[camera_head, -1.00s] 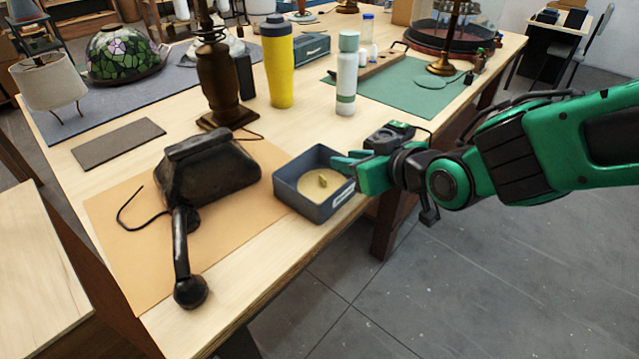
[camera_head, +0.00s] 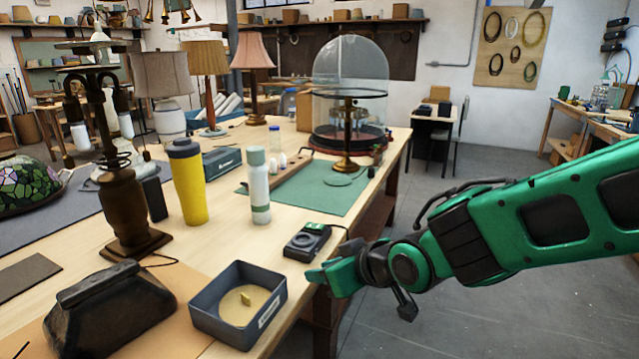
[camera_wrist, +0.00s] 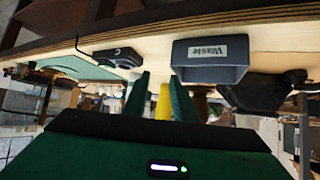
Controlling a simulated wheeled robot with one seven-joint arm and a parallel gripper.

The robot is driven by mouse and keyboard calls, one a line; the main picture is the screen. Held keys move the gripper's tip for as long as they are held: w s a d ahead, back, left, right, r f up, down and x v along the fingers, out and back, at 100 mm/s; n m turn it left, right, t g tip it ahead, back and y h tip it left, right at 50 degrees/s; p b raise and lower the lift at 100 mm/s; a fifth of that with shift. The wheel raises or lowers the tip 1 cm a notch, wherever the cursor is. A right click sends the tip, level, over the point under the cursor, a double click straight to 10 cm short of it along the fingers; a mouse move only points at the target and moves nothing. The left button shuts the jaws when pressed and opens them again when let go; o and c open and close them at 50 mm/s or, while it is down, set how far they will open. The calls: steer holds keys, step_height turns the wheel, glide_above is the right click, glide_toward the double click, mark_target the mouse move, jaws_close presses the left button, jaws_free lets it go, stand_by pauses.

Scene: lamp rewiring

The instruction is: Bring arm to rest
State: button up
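My gripper (camera_head: 318,274) is at the right, by the table's front edge, to the right of the grey-blue tray. In the wrist view its two green fingers (camera_wrist: 160,98) stand apart with nothing held between them; the yellow bottle shows through the gap. My green arm reaches in from the right edge of the head view. The tray (camera_head: 205,310) holds a pale round patch and a small yellow piece (camera_head: 246,298). The tray also shows in the wrist view (camera_wrist: 190,75), upside down, with a "Waste" label.
A black device (camera_head: 307,241) lies just behind my gripper. The floor (camera_head: 480,310) at the right is clear.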

steer(key=d+f+m+g+h, duration=0.15)
steer(key=d+m+h, duration=0.25)
steer(key=d, duration=1.4)
steer(key=s+d+f+m+g+h, duration=0.1)
steer(key=s+d+m+h, duration=0.15)
steer(key=d, duration=0.45)
steer(key=s+d+m+g+h, duration=0.1)
steer(key=s+d+m, duration=0.1)
steer(key=s+d, duration=0.35)
steer(key=s+d+m+g, duration=0.5)
steer(key=s+d, duration=0.6)
steer(key=s, duration=0.5)
steer(key=shift+d+r+m+y, duration=0.15)
steer(key=shift+m+y, duration=0.3)
steer(key=shift+m, duration=0.1)
steer(key=shift+w+f, duration=0.25)
steer(key=shift+w, duration=0.35)
